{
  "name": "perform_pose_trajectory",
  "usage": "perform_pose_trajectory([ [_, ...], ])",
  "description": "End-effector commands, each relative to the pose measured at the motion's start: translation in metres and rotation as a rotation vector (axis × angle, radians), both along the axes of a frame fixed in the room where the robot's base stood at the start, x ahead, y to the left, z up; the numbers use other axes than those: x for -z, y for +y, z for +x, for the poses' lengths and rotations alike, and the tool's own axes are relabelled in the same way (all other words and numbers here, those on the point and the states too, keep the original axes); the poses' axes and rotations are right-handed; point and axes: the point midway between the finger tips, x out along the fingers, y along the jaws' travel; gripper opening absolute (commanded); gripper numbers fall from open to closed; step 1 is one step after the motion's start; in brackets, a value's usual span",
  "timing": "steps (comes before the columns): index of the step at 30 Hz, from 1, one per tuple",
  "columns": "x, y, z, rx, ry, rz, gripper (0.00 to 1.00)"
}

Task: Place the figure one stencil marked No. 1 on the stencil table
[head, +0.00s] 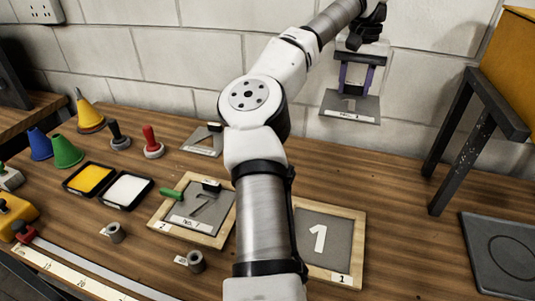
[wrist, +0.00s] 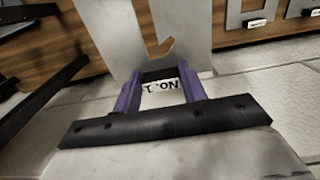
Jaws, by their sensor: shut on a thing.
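My gripper (head: 357,78) is raised at the upper right in the head view, in front of the white block wall and above the far side of the wooden table. Its purple fingers are shut on a grey metal stencil plate (head: 339,103). The wrist view shows the plate (wrist: 112,32) with part of its cut-out, and a white label between the fingers (wrist: 160,80) reading "No. 1" upside down. The plate hangs clear of the tabletop. I cannot tell which surface is the stencil table.
A framed board with a white 1 (head: 341,235) is partly behind my arm. A framed board labelled 2 (head: 228,215) has a stencil on it. Another stencil (head: 203,140) lies farther back. A dark-legged stand (head: 452,150) and a dark plate (head: 500,235) are at right. Cones and paint trays fill the left.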

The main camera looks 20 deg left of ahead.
Motion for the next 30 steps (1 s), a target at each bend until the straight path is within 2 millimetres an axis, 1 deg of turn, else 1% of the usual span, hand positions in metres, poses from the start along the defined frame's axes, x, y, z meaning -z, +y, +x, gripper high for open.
perform_pose_trajectory([
  [1,0.000,-0.006,0.006,0.005,0.000,-0.001,0.17],
  [3,0.000,-0.011,0.011,0.010,0.000,-0.001,0.17],
  [8,0.006,-0.016,0.016,0.017,0.001,-0.001,0.17],
  [11,0.023,-0.015,0.017,0.018,0.002,0.000,0.17],
  [21,0.111,-0.016,0.016,0.018,0.004,-0.003,0.17],
  [24,0.133,-0.016,0.016,0.018,0.003,-0.003,0.17],
  [27,0.149,-0.016,0.016,0.018,0.001,-0.002,0.17],
  [30,0.157,-0.016,0.016,0.017,0.000,-0.002,0.17],
])
